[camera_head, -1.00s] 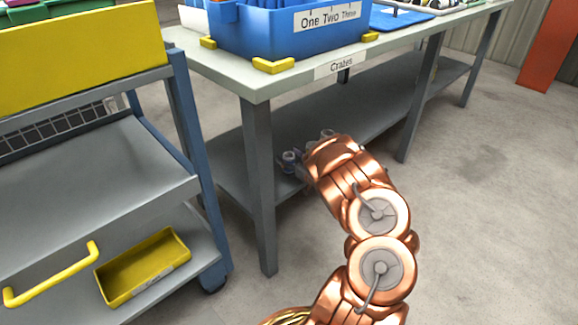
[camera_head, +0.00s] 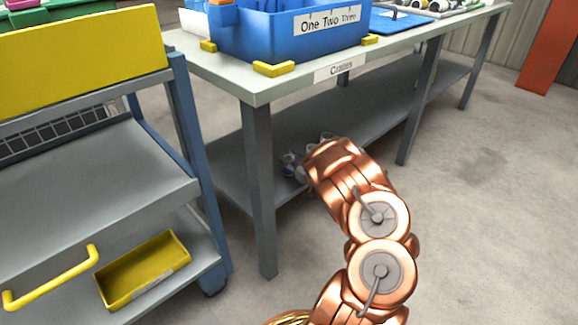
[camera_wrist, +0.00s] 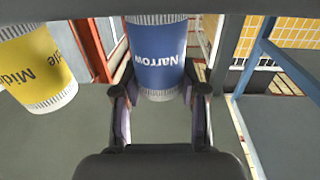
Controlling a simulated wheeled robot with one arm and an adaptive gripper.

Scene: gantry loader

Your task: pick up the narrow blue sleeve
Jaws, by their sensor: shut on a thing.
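The narrow blue sleeve (camera_wrist: 157,75) shows in the wrist view, with a white "Narrow" label that reads upside down and pale ribbed ends. I cannot tell there whether the sleeve touches the lower shelf (camera_head: 372,124).
A yellow sleeve (camera_wrist: 38,68) stands close on the left in the wrist view. The worktable (camera_head: 222,72) bears a blue crate (camera_head: 270,42) above my arm. A table leg (camera_head: 259,190) and a grey cart (camera_head: 100,180) are at the left. The floor at right is clear.

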